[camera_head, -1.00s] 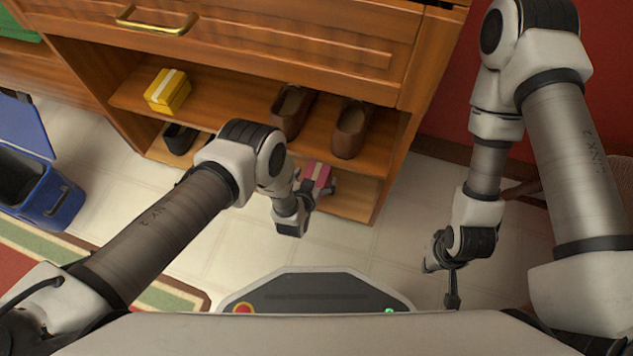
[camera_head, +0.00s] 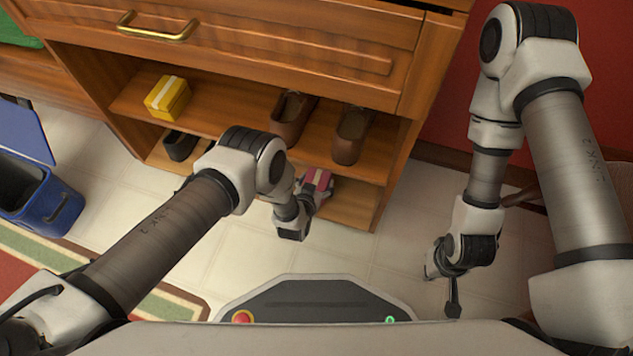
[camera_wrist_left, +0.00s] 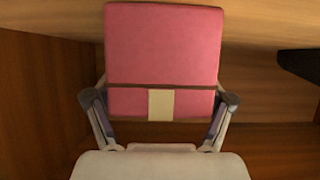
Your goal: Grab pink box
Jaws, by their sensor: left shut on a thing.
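The pink box (camera_head: 318,180) shows at the lower shelf of the wooden cabinet, partly hidden by my left wrist. In the left wrist view the pink box (camera_wrist_left: 163,50) fills the middle, with a dark line and a pale patch on its near side. My left gripper (camera_wrist_left: 160,110) is shut on the pink box, with one finger at each side. In the head view my left gripper (camera_head: 312,193) reaches in at the lower shelf. My right gripper (camera_head: 453,285) hangs over the floor at the right, away from the box; its finger opening is unclear.
The wooden cabinet (camera_head: 385,205) has an upper shelf with a yellow box (camera_head: 167,98) and brown shoes (camera_head: 352,135). Dark shoes (camera_head: 180,145) stand on the lower shelf at left. A blue bin (camera_head: 45,200) stands at far left. Tiled floor (camera_head: 395,250) is clear before the cabinet.

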